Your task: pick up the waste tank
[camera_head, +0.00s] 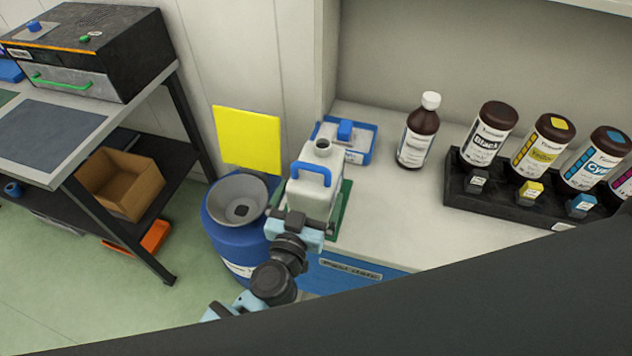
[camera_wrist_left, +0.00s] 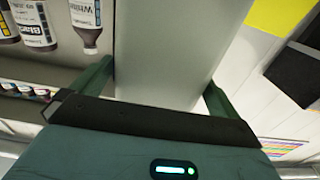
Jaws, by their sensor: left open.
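The waste tank, a white canister with a blue handle (camera_head: 311,172) and a round neck on top, stands upright on a green base at the left end of the white counter. My left gripper (camera_head: 303,213) is open at the near side of the tank. In the left wrist view its two dark green fingers (camera_wrist_left: 158,78) lie on either side of a broad pale surface, which looks like the tank (camera_wrist_left: 165,50). I cannot tell whether the fingers touch it. My right gripper is not in view.
A blue drum with a grey funnel (camera_head: 238,203) stands close left of the tank. A blue-and-white tray (camera_head: 362,153) lies behind it. A white-capped brown bottle (camera_head: 418,133) and a black rack (camera_head: 462,187) of ink bottles stand to the right. The counter between is clear.

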